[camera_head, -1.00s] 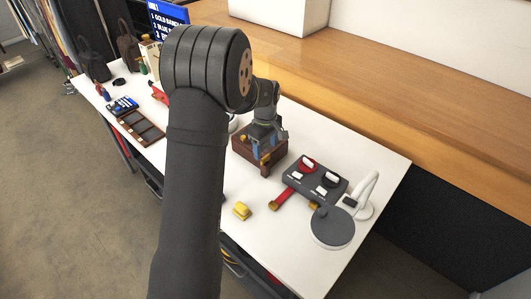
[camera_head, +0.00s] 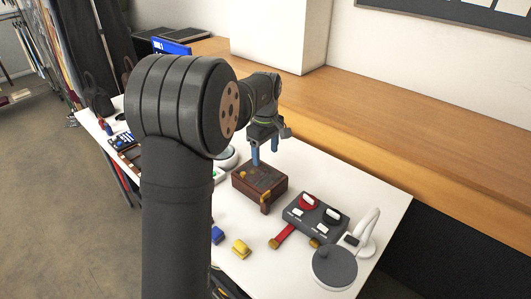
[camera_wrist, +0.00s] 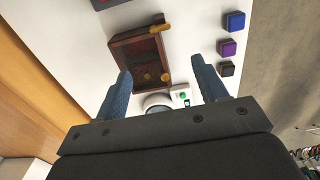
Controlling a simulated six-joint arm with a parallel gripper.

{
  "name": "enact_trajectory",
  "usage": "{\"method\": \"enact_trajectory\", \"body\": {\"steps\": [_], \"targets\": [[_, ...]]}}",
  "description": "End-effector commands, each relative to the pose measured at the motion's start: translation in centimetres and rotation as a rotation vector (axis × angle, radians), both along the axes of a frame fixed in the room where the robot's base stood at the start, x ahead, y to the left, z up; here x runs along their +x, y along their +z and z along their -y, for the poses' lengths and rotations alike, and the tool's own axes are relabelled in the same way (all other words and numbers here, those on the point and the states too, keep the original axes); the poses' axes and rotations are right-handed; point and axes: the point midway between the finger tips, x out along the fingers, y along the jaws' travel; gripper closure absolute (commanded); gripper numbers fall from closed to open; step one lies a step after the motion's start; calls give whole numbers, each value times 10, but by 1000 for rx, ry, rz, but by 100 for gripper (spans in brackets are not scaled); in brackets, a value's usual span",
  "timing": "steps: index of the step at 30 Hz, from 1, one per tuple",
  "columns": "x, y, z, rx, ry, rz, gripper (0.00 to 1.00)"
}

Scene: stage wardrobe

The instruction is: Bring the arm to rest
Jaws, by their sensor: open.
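My gripper (camera_head: 264,150) is open and empty, with blue fingers pointing down. It hangs above the back part of a brown wooden box (camera_head: 243,187) on the white table. In the wrist view the two fingers (camera_wrist: 160,88) stand wide apart, and the box (camera_wrist: 119,51) lies beyond them, below my gripper, with nothing between the fingertips. The box's top shows a dark panel and brass-coloured parts. My forearm hides much of the table's left middle.
A yellow block (camera_head: 240,248) and a blue block (camera_head: 217,235) lie in front. A wooden ledge (camera_head: 400,140) and a white block (camera_head: 285,35) stand behind.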

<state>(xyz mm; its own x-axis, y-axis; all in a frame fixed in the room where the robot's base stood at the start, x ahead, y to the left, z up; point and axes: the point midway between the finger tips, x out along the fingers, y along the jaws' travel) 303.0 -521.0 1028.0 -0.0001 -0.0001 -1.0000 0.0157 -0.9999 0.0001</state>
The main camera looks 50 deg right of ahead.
Motion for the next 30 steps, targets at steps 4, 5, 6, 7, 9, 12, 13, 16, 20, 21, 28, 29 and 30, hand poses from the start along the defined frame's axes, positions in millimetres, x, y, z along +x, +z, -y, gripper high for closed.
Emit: {"method": "enact_trajectory", "body": {"steps": [4,5,6,7,9,12,13,16,20,21,28,29,30], "targets": [[0,-3,0,1,0,-1,35],[0,-5,0,1,0,-1,35],[0,-8,0,2,0,-1,35],[0,-11,0,1,0,-1,35],[0,-21,0,3,0,-1,35],[0,-40,0,4,0,-2,35],[0,-46,0,3,0,-2,35],[0,-66,-1,4,0,-2,35],[0,-92,-1,3,0,-2,35],[0,-101,-1,5,0,-2,35],[0,-144,0,4,-1,-2,35],[0,-148,-1,4,-1,-2,35],[0,-154,0,2,-1,-1,35]]}}
